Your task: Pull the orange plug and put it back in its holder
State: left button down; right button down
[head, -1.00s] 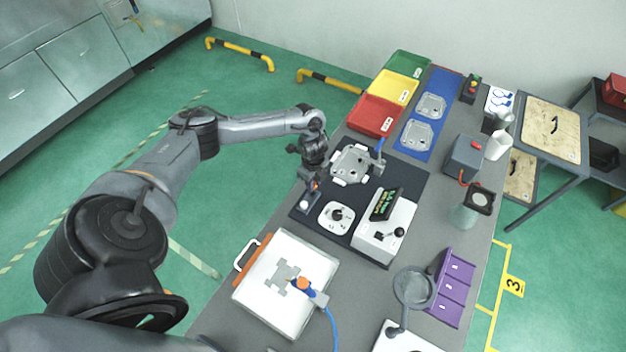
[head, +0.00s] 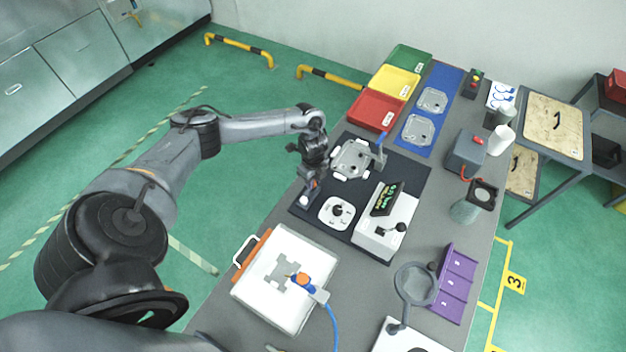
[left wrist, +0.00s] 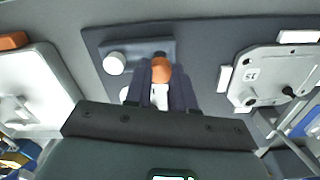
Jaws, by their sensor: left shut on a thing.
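The orange plug (left wrist: 161,70), with an orange round head and a white stem, is between the fingers of my left gripper (left wrist: 160,92) in the left wrist view. In the head view my left gripper (head: 308,186) is shut on it, low at the left edge of the dark mat. The holder, a dark grey block (left wrist: 139,48) with a white round cap, lies just beyond the plug in the left wrist view. I cannot tell whether the plug touches the holder. A casting (head: 352,158) with white pads lies beside the gripper. My right gripper is not in view.
A white round-knobbed unit (head: 337,212) and a white box with a display (head: 386,229) stand near the gripper on the mat. A white case (head: 284,282) is nearer. Red (head: 377,110), yellow (head: 395,81) and green (head: 411,57) trays stand behind.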

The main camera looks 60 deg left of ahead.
pick_arm(q)
jog(key=shift+p, duration=0.35)
dwell(0.7)
dwell(0.9)
jog(key=shift+f, duration=0.35)
jog(key=shift+f+b, duration=0.7)
jog(key=shift+f, duration=0.2)
jog(key=c, duration=0.9)
grip_release()
jog(key=shift+o, duration=0.2)
jog(key=shift+r, duration=0.1)
notch_tip(320, 180, up, 9)
jog(key=shift+r, duration=0.85)
